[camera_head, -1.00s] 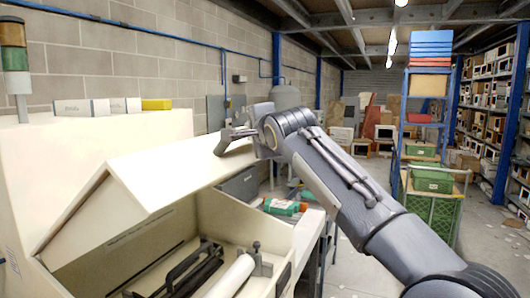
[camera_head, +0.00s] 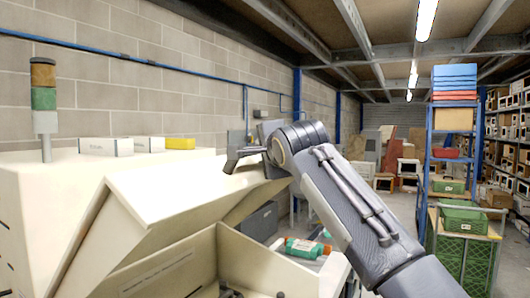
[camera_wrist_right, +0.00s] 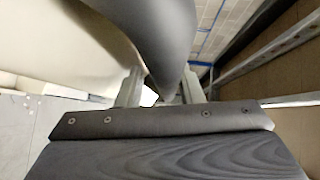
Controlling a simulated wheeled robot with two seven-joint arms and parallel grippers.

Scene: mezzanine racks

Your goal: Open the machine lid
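The cream machine (camera_head: 30,215) stands at the left. Its cream lid (camera_head: 165,195) is tilted up, with an opening beneath its front edge. My right gripper (camera_head: 236,160) is at the lid's far right end, close to its top surface; I cannot tell if it touches. In the right wrist view, the two fingers of my right gripper (camera_wrist_right: 162,90) stand apart. A dark grey curved shape hangs between and above them, hiding part of the gap. A pale surface fills that view's upper left. My left gripper is not in view.
White boxes (camera_head: 105,147) and a yellow box (camera_head: 180,143) sit behind the lid. A signal light (camera_head: 43,98) stands at the left. A trolley with green crates (camera_head: 470,219) stands on the floor at right.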

